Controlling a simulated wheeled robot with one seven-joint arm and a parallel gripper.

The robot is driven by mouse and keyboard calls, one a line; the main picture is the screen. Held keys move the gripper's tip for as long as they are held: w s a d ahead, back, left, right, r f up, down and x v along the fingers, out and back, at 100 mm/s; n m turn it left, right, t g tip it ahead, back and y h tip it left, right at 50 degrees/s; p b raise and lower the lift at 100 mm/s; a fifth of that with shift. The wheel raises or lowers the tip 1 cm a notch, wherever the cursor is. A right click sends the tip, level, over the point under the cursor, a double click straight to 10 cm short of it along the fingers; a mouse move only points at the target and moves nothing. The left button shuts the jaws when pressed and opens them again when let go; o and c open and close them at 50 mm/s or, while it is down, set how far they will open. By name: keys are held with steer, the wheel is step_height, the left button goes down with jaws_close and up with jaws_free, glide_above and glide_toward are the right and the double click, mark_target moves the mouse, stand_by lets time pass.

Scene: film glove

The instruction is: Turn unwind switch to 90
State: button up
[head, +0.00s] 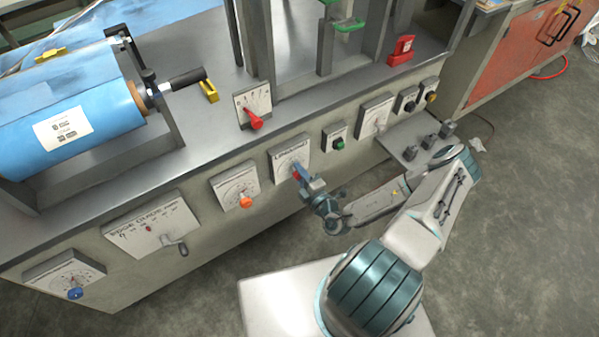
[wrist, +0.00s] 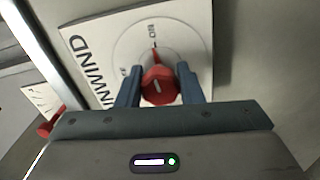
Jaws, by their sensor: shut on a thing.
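The unwind switch is a white panel marked "UNWIND" with a round dial, seen close up in the wrist view (wrist: 190,25) and on the machine's front in the head view (head: 290,155). My gripper (wrist: 159,82) is shut on the knob. In the head view my gripper (head: 300,172) reaches the panel from the lower right and mostly hides the knob.
Other panels line the machine's front: one with an orange knob (head: 246,202), one with a grey crank (head: 175,248) and one with a green button (head: 338,143). A red lever (head: 254,119) stands just above. A blue film roll (head: 75,120) lies at the left. Open floor is at the lower right.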

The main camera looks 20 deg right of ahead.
steer(key=shift+m, duration=0.6)
steer(key=o, duration=1)
steer(key=shift+c, duration=0.2)
steer(key=v, duration=1.3)
steer(key=shift+s, duration=0.35)
steer(key=shift+d, duration=0.1)
